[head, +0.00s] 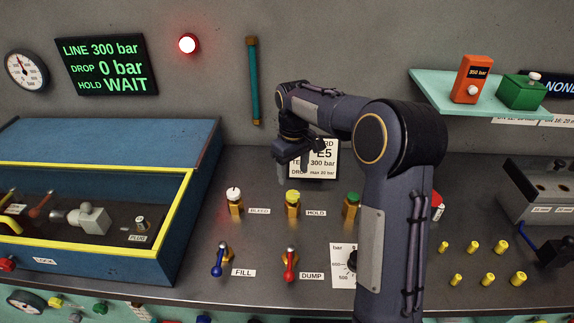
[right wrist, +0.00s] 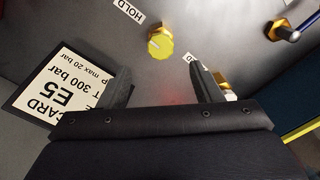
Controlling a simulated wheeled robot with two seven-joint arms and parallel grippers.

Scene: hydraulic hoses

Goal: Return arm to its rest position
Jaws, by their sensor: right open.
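My right arm (head: 390,200) reaches up from the bottom and bends left across the middle of the head view. Its gripper (head: 290,172) hangs above the bench, in front of the card sign and behind the yellow HOLD knob. In the right wrist view the two fingers (right wrist: 160,92) are apart with nothing between them. The yellow HOLD knob (right wrist: 160,43) lies beyond the fingertips, and it also shows in the head view (head: 293,198). The white BLEED knob (head: 234,195) stands to its left. My left gripper is not in view.
A blue case (head: 200,180) with a yellow rim stands at the left. The card sign (head: 325,165) is partly hidden by my gripper. FILL (head: 218,262) and DUMP (head: 290,265) levers stand in front. A green shelf (head: 430,85) is at the upper right. The display (head: 107,66) reads WAIT.

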